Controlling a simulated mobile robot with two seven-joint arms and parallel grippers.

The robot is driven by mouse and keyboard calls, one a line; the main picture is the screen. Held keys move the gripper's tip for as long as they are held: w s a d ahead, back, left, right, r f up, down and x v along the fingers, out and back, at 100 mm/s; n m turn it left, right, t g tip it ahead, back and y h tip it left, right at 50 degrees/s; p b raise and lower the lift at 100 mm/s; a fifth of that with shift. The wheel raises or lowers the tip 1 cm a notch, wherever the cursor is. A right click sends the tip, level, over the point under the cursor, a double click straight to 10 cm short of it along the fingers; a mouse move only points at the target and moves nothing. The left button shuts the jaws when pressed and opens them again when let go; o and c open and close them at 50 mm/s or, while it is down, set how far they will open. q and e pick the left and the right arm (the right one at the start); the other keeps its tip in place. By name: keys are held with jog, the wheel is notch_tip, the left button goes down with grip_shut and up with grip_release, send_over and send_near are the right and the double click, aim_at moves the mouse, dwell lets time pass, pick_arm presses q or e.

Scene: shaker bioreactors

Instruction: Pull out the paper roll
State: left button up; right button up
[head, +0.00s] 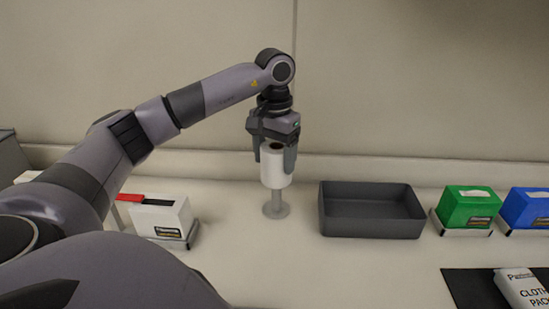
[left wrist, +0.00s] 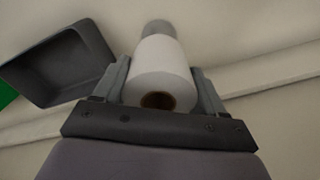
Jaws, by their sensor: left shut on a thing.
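The white paper roll (head: 273,168) is upright at the middle of the counter in the head view. It sits above the round base of a grey stand (head: 276,209), with part of the stand's post showing below the roll. My left gripper (head: 276,160) points down from above and is shut on the roll, one finger on each side. In the left wrist view the roll (left wrist: 162,72) lies between the two fingers (left wrist: 164,88), with its brown core facing the camera. The stand's grey base (left wrist: 158,28) shows beyond it. My right gripper is not in view.
An empty dark grey tray (head: 370,232) stands right of the stand. Green (head: 467,208) and blue (head: 527,208) boxes are farther right. A white box (head: 162,216) with a red and black item stands left. A cloth pack (head: 521,288) lies front right. The wall is close behind.

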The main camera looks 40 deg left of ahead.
pick_arm(q)
jog(key=shift+r, duration=0.4)
jog(key=shift+r, duration=0.25)
jog(key=shift+r, duration=0.45)
jog(key=shift+r, duration=0.15)
jog(key=shift+r, duration=1.35)
